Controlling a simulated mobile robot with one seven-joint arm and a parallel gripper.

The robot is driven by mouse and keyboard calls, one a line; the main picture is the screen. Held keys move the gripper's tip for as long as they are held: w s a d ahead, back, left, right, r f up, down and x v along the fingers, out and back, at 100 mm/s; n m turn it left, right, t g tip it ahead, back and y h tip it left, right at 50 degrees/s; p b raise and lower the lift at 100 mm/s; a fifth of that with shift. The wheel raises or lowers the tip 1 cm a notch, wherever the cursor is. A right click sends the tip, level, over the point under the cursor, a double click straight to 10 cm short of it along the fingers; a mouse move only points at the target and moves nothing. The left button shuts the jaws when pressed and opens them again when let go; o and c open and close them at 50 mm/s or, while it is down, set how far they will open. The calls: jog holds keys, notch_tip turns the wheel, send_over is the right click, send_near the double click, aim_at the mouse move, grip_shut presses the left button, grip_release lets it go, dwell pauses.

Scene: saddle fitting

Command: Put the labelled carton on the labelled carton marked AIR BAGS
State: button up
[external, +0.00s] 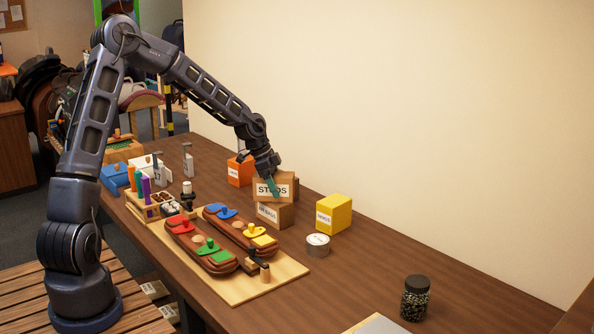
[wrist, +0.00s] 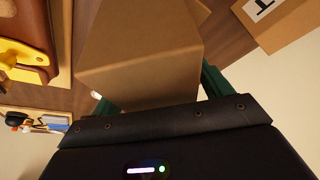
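A brown carton with a white STUDS label (external: 262,190) is between the green fingers of my gripper (external: 273,186). In the wrist view the brown carton (wrist: 140,65) fills the space between the green fingers (wrist: 160,95), which appear shut on its sides. The brown carton marked AIR BAGS (external: 270,213) stands on the table directly below the STUDS carton, its top mostly hidden. The two look very close or touching; I cannot tell whether the upper one rests on it.
A yellow carton (external: 334,214) and a round tin (external: 318,245) stand to the right. An orange carton (external: 240,171) stands behind. A wooden board (external: 265,288) with saddle-like parts lies in front. A jar (external: 414,298) stands at the right; the table between is clear.

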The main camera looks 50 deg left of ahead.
jog(key=v, duration=1.1)
jog(key=shift+r, duration=0.1)
jog(key=shift+s+r, duration=0.15)
jog(key=shift+r, duration=0.35)
jog(key=s+d+r+n+y, duration=0.1)
jog(key=s+d+r, duration=0.2)
jog(key=s, duration=0.4)
jog(key=s+d+r+n+y, duration=0.2)
jog(key=s+d+r, duration=0.1)
jog(key=s, duration=0.4)
jog(key=s+d+r+n+y, duration=0.1)
jog(key=s+d+r, duration=0.3)
jog(key=s, duration=0.2)
jog(key=s+r+n+t, duration=0.1)
jog(key=s+n, duration=0.4)
jog(key=s, duration=1.6)
jog(key=shift+s+d+h, duration=0.25)
jog(key=shift+s+h, duration=0.15)
